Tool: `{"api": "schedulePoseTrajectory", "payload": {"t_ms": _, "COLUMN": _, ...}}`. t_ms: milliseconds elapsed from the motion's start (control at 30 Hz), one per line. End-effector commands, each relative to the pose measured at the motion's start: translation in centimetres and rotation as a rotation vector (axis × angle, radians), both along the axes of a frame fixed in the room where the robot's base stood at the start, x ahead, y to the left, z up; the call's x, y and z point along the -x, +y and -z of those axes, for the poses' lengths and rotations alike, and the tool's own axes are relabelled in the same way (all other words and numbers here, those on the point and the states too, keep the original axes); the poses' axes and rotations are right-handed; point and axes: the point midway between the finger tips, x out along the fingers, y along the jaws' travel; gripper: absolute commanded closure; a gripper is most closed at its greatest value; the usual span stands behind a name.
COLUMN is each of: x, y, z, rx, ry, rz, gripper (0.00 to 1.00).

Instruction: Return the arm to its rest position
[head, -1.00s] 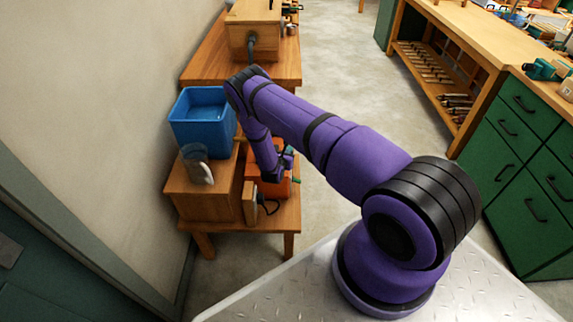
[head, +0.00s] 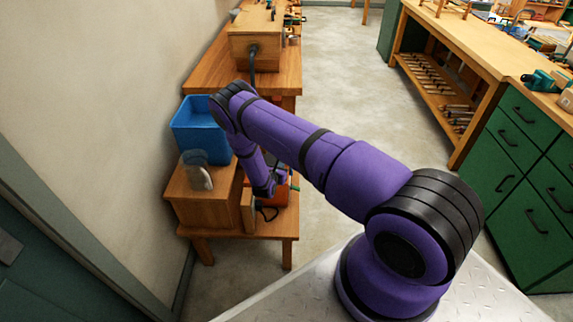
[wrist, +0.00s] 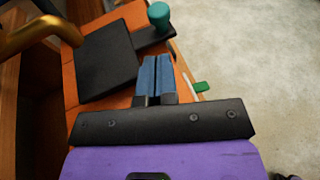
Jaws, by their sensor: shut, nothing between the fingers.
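My purple arm reaches out over the small wooden table (head: 283,230) on the left in the head view. Its far end bends down beside the blue bin. My gripper (wrist: 157,60) shows in the wrist view with its two blue fingers side by side, shut and empty. In that view the fingers are over an orange box (wrist: 85,62) with a black plate (wrist: 107,60) and a teal knob (wrist: 158,14) on it. In the head view the fingertips are hidden, and the orange box (head: 281,195) is partly covered by my arm.
A blue bin (head: 192,147) stands at the back of a wooden box (head: 188,198) with a clear rounded object (head: 198,172) in front. A longer wooden bench (head: 208,78) lies beyond. Green drawers (head: 515,185) stand at right. The floor between (head: 345,110) is clear.

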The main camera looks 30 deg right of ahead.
Motion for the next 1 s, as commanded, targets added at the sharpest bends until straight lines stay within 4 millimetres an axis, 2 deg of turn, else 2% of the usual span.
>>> {"api": "schedulePoseTrajectory", "payload": {"t_ms": 100, "x": 1.6, "y": 2.1, "z": -0.7, "rx": 0.000, "ry": 0.003, "rz": -0.002, "gripper": 1.00}}
{"api": "schedulePoseTrajectory", "payload": {"t_ms": 300, "x": 3.4, "y": 4.5, "z": -1.7, "rx": 0.000, "ry": 0.001, "rz": -0.001, "gripper": 1.00}}
{"api": "schedulePoseTrajectory", "payload": {"t_ms": 500, "x": 4.3, "y": 5.5, "z": -2.1, "rx": -0.001, "ry": 0.001, "rz": 0.001, "gripper": 1.00}}
{"api": "schedulePoseTrajectory", "payload": {"t_ms": 767, "x": 4.2, "y": 5.6, "z": -2.7, "rx": -0.005, "ry": -0.008, "rz": 0.012, "gripper": 1.00}}
{"api": "schedulePoseTrajectory", "payload": {"t_ms": 867, "x": 3.6, "y": 5.4, "z": -4.8, "rx": -0.017, "ry": -0.036, "rz": 0.053, "gripper": 1.00}}
{"api": "schedulePoseTrajectory", "payload": {"t_ms": 1000, "x": 2.5, "y": 5.0, "z": -10.1, "rx": -0.050, "ry": -0.106, "rz": 0.161, "gripper": 1.00}}
